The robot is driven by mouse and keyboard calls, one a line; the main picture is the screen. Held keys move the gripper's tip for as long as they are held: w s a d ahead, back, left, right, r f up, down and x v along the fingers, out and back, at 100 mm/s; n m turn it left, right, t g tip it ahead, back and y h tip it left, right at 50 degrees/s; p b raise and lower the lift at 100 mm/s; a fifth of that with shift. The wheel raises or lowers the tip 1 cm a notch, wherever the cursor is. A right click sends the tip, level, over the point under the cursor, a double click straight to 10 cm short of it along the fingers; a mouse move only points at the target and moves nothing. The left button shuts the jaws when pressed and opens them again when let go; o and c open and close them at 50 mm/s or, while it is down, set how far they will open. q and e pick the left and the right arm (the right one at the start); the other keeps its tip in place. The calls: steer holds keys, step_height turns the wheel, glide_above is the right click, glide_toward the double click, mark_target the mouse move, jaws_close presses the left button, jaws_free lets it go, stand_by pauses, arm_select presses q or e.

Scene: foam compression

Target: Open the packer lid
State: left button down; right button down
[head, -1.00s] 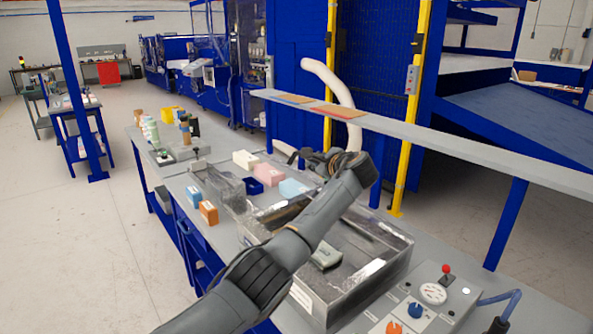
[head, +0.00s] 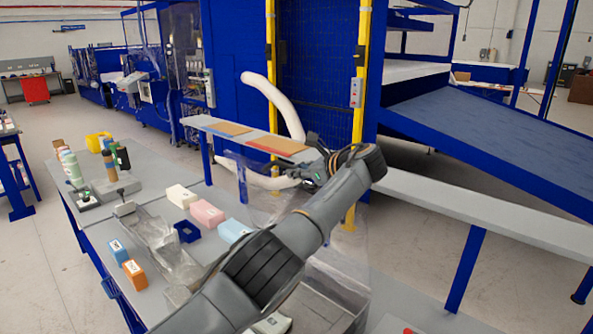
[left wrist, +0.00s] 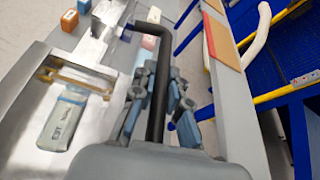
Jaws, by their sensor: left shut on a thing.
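My left gripper (head: 318,168) is at the far end of my arm, partly hidden by my own wrist in the head view. In the left wrist view the gripper (left wrist: 158,108) is shut on a black bar handle (left wrist: 160,62), with fingers on both sides. The clear packer lid (head: 345,262) stands raised at a steep tilt behind my arm. The open packer box below is largely hidden by my arm. A grey-green labelled pack (left wrist: 66,118) lies inside the box, and its edge shows in the head view (head: 271,323). My right gripper is not in view.
White (head: 181,196), pink (head: 207,214) and light blue (head: 234,230) blocks and a dark blue tray (head: 187,231) lie beside the packer. A long shelf (head: 480,215) runs behind the bench.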

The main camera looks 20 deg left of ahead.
arm_select(q)
steer(key=shift+f, duration=0.1)
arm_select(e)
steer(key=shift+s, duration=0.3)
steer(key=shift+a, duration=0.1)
arm_select(q)
steer(key=shift+s, duration=0.1)
steer(key=c, duration=1.3)
jaws_free()
steer(key=shift+c, duration=0.2)
steer(key=v, duration=1.2)
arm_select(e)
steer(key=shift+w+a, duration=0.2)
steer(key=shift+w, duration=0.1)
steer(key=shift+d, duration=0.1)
